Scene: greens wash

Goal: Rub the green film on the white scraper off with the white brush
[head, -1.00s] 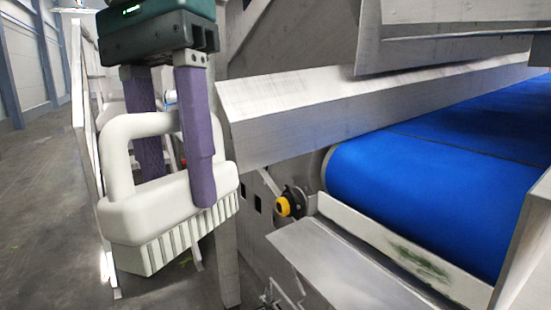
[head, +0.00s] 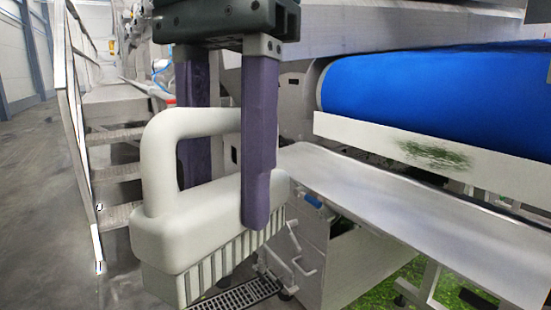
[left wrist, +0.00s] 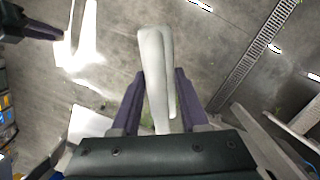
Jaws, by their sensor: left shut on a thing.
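The white brush (head: 160,235) has a looped handle and a block with bristles pointing down. My left gripper (head: 225,200) is shut on its handle, with purple fingers on either side. In the left wrist view the pale handle (left wrist: 155,60) shows between the fingers of my left gripper (left wrist: 159,80). The white scraper (head: 355,133) is a long bar along the front of the blue belt. The green film (head: 435,154) is a mottled patch on its front face. The brush is left of the scraper and apart from it. What looks like my right gripper (left wrist: 38,27) shows partly at the top left of the wrist view.
The blue belt (head: 440,90) runs behind the scraper. A sloping metal tray (head: 400,205) lies below and in front of it. Metal steps with a rail (head: 75,130) stand at the left. A drain grate (head: 240,294) is in the floor. Open floor lies at far left.

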